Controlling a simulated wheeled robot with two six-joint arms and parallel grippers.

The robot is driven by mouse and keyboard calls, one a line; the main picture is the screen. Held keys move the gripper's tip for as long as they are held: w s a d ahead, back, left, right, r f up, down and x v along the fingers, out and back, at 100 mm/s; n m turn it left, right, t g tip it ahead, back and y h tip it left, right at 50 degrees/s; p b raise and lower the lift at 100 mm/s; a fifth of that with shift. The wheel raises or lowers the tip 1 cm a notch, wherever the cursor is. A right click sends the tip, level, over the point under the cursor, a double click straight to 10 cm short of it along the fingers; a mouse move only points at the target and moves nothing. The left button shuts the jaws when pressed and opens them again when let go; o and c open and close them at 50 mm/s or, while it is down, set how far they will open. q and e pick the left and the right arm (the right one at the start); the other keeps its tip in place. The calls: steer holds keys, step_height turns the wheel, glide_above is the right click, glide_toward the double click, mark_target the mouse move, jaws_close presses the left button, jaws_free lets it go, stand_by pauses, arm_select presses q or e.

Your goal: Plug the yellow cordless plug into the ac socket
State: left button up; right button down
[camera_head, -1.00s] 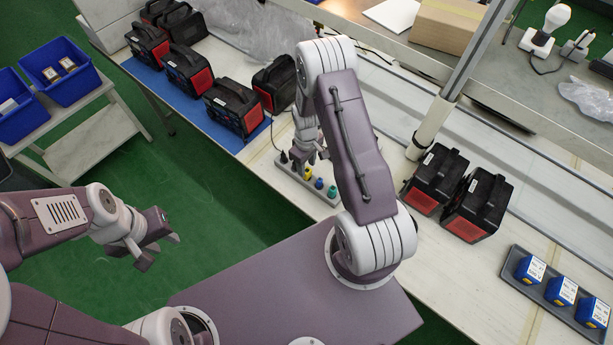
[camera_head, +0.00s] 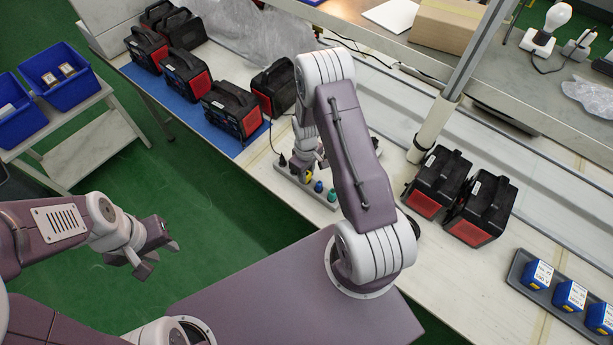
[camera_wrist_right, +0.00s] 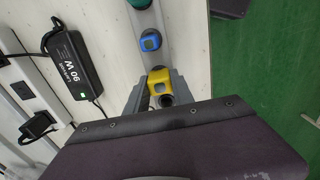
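The yellow plug (camera_head: 309,176) stands in a grey holder strip (camera_head: 329,203) on the bench, in a row with a black, a blue (camera_head: 318,187) and a green plug (camera_head: 331,196). In the right wrist view the yellow plug (camera_wrist_right: 159,82) is between the grey fingers of my right gripper (camera_wrist_right: 158,95); the dark gripper body hides its near side. The fingers look apart, one on each side of the plug; contact cannot be told. My left gripper (camera_head: 160,260) is open and empty over the green floor. I cannot tell which socket is the ac socket.
A black power station (camera_head: 273,88) stands near the strip; several more (camera_head: 232,108) are on the blue mat, and two (camera_head: 437,182) are at right. A tray of blue boxes (camera_head: 555,285) is at lower right. A power strip (camera_wrist_right: 42,95) and black adapter (camera_wrist_right: 73,65) lie beside the holder.

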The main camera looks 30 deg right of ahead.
steer(key=shift+r+p, duration=2.5)
steer(key=shift+r, duration=0.55)
